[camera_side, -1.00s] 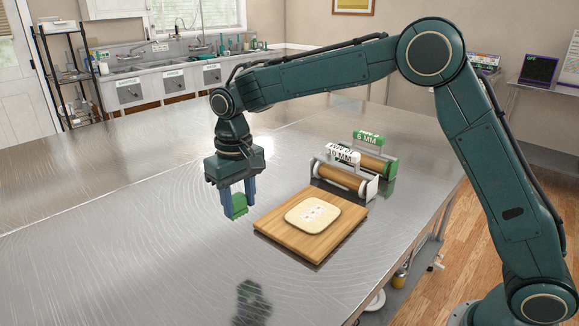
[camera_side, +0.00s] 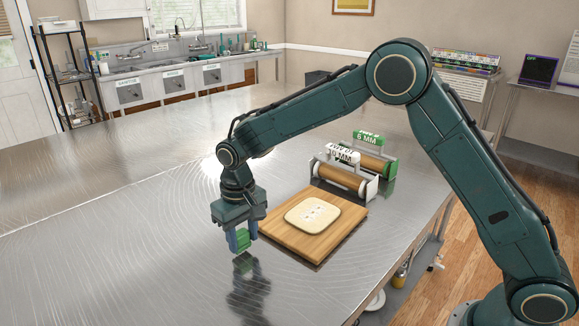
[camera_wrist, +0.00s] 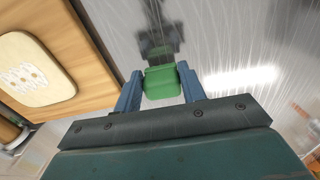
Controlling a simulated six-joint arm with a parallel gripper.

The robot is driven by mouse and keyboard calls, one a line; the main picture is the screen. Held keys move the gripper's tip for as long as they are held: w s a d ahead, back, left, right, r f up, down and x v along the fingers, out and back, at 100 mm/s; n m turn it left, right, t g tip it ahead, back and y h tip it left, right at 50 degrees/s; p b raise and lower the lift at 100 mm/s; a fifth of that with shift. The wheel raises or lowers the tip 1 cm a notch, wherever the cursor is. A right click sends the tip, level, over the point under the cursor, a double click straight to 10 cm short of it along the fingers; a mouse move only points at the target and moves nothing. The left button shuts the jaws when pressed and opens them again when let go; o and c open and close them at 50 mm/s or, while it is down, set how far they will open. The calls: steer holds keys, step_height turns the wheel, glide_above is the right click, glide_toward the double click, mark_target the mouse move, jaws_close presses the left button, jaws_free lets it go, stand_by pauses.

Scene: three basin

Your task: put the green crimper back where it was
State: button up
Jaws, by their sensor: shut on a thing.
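My gripper (camera_side: 241,241) is shut on the green crimper (camera_side: 242,238), a small green block between its two blue fingers. In the side view it is low over the steel table, left of the wooden board, and a small gap seems to show above the reflection. The wrist view also shows the green crimper (camera_wrist: 162,82) between the fingertips of my gripper (camera_wrist: 160,85), with bare metal beyond it. The crimper's underside is hidden.
A wooden board (camera_side: 333,238) with a flat, pale dough square (camera_side: 312,214) lies right of my gripper. Behind it stand a white-framed roller (camera_side: 341,177) and a green-framed roller (camera_side: 376,161), labelled 6 MM. The steel table (camera_side: 120,240) is clear to the left and front.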

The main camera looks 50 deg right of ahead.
mark_target(243, 235)
steer(key=shift+f, duration=0.5)
steer(key=shift+f, duration=0.1)
steer(key=o, duration=1)
steer(key=shift+o, duration=0.2)
step_height(243, 235, up, 12)
stand_by(0.4)
